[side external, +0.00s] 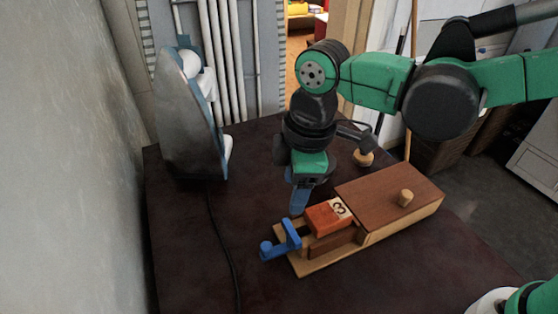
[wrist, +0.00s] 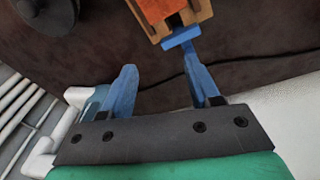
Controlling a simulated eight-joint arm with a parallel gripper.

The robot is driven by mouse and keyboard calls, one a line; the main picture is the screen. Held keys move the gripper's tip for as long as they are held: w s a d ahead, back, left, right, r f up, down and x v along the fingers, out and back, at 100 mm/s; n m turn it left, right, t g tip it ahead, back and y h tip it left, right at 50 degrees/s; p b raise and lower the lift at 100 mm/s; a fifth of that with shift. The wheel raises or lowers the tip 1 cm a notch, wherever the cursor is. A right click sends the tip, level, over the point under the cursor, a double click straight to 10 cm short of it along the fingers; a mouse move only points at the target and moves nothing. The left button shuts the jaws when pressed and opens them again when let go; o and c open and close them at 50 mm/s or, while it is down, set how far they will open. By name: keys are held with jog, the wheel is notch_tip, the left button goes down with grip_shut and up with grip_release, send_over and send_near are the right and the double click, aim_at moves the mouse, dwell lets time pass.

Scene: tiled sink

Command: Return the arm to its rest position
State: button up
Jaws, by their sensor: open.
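My gripper (side external: 298,205) points down at the table in the side view, just behind the left end of a wooden box (side external: 382,236). The wrist view shows its two blue fingers apart with nothing between them (wrist: 158,76). An orange block (side external: 322,218) with a dark 3 on a pale face sits at the box's open left part. A blue T-shaped handle (side external: 290,234) sticks out of that end.
The dark table (side external: 190,265) is clear in front of the box. A clothes iron (side external: 188,120) stands upright at the back left, its cord (side external: 222,245) running forward. A wooden knob-like piece (side external: 363,158) is behind the box. A wall borders the left side, with pipes (side external: 232,60) behind.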

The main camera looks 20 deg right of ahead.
jog(key=s+d+r+m+t, duration=0.1)
jog(key=d+m+t, duration=0.2)
jog(key=d+m, duration=0.4)
jog(key=s+d+r+m+t, duration=0.1)
jog(key=s+d+m+t, duration=0.1)
jog(key=d+m, duration=0.5)
jog(key=d+t, duration=0.1)
jog(key=d, duration=0.3)
jog(key=shift+d+r+h, duration=0.35)
jog(key=shift+d+h, duration=0.05)
